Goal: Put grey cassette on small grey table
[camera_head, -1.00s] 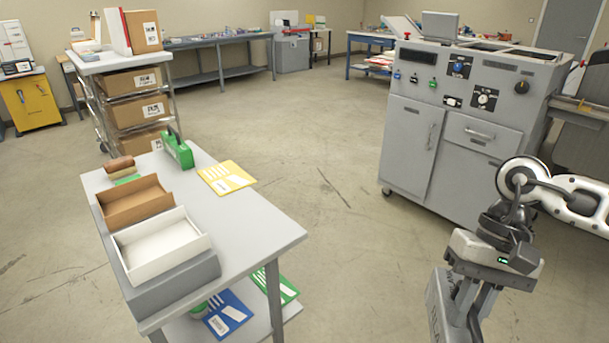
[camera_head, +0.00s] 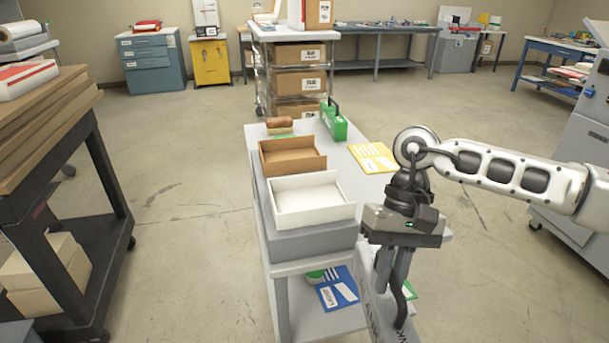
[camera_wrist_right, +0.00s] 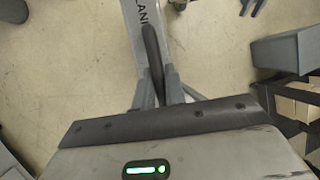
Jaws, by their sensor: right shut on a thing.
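My right gripper (camera_head: 388,284) is shut on the grey cassette (camera_head: 373,312), which hangs below the fingers with dark lettering on its side. Its lower part runs out of the head view. The cassette also shows in the right wrist view (camera_wrist_right: 143,22), between the fingers and reaching the top edge. The small grey table (camera_head: 342,160) stands in the middle of the head view. In the picture, the gripper and cassette overlap its near right corner; I cannot tell the gap between them. My left gripper is out of view.
On the tabletop are a white tray (camera_head: 310,198), a brown tray (camera_head: 290,157), a green case (camera_head: 333,122) and a yellow sheet (camera_head: 372,157). A blue folder (camera_head: 338,288) lies on the lower shelf. A dark cart (camera_head: 100,165) stands at left, with open floor between.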

